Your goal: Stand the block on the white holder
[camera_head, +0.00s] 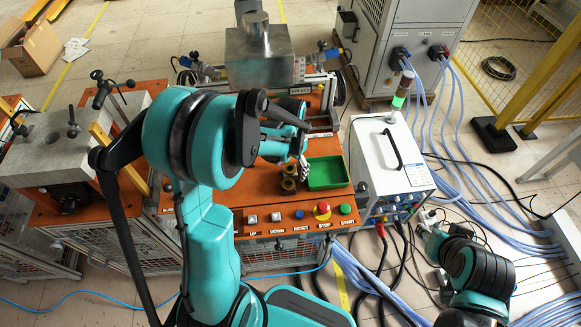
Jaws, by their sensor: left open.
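My left arm reaches over the orange bench, and its gripper (301,160) is open just left of the green tray. The wrist hides most of the gripper. A small brass-coloured piece (289,184) stands upright on the bench beside the fingertips. I cannot tell whether it is the block, or whether the fingers touch it. No white holder can be made out with certainty; the arm covers part of the bench.
The green tray (328,172) looks empty. Labelled buttons, including a red stop button (322,209), line the bench's front edge. A white power box (388,158) with a handle stands to the right. A large metal block assembly (259,58) stands behind. Blue cables (468,150) run across the right floor.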

